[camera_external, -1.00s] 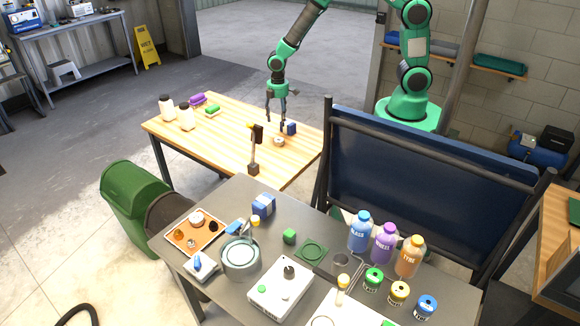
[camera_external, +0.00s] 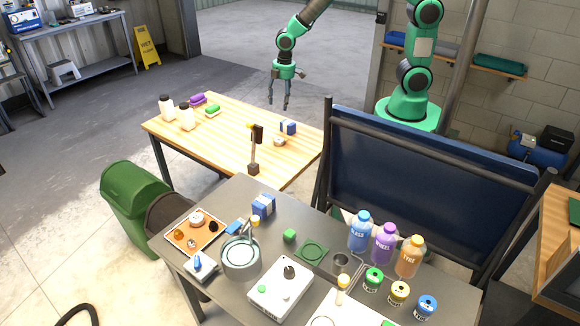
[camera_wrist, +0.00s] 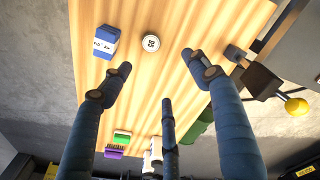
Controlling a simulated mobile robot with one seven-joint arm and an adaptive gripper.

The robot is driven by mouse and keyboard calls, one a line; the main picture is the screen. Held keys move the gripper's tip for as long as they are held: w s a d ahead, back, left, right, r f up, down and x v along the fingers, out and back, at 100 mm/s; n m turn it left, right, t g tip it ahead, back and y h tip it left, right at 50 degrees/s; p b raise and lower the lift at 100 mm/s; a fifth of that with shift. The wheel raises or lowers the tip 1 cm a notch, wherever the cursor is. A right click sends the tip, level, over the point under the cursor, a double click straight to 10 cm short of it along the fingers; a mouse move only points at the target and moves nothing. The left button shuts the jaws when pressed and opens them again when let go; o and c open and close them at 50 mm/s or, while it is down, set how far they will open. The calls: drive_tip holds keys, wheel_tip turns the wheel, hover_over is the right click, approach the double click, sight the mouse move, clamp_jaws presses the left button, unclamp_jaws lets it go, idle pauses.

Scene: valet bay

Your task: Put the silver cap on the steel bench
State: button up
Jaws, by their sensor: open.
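A small round pale cap (camera_external: 279,141) lies on the wooden table, near its right end. In the wrist view the cap (camera_wrist: 151,42) is a light disc with a dark mark on its face; it looks like the silver cap. My gripper (camera_external: 278,105) is open and empty, raised above the far side of the wooden table. In the wrist view my gripper (camera_wrist: 157,74) has its fingers spread, with the cap ahead of them and apart from them. The grey steel bench (camera_external: 285,212) stands in the foreground, crowded with items.
A blue box (camera_external: 288,127) stands close to the cap on the wooden table (camera_external: 225,140). A dark upright tool with a yellow tip (camera_external: 257,135) stands nearby. Bottles (camera_external: 383,243), a round bowl (camera_external: 241,258) and an orange tray (camera_external: 180,245) occupy the bench. A blue panel (camera_external: 410,180) rises behind it.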

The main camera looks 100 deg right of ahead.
drive_tip(key=s+a+r+m+t, duration=0.1)
drive_tip(key=s+a+r, duration=0.35)
drive_tip(key=r, duration=0.45)
drive_tip(key=s+a+r+t, duration=0.1)
drive_tip(key=s+a+r, duration=0.3)
drive_tip(key=r, duration=0.6)
drive_tip(key=s+a+r+m+t, duration=0.1)
drive_tip(key=s+r, duration=0.3)
drive_tip(key=s, duration=0.5)
drive_tip(key=s+a+r+m+t, duration=0.1)
drive_tip(key=s+a+r, duration=0.2)
drive_tip(key=s, duration=0.6)
wheel_tip(320, 180, up, 2)
drive_tip(key=shift+s+r+t, duration=0.1)
drive_tip(key=shift+s+t, duration=0.05)
drive_tip(key=shift+t, duration=0.15)
drive_tip(key=shift+o, duration=0.5)
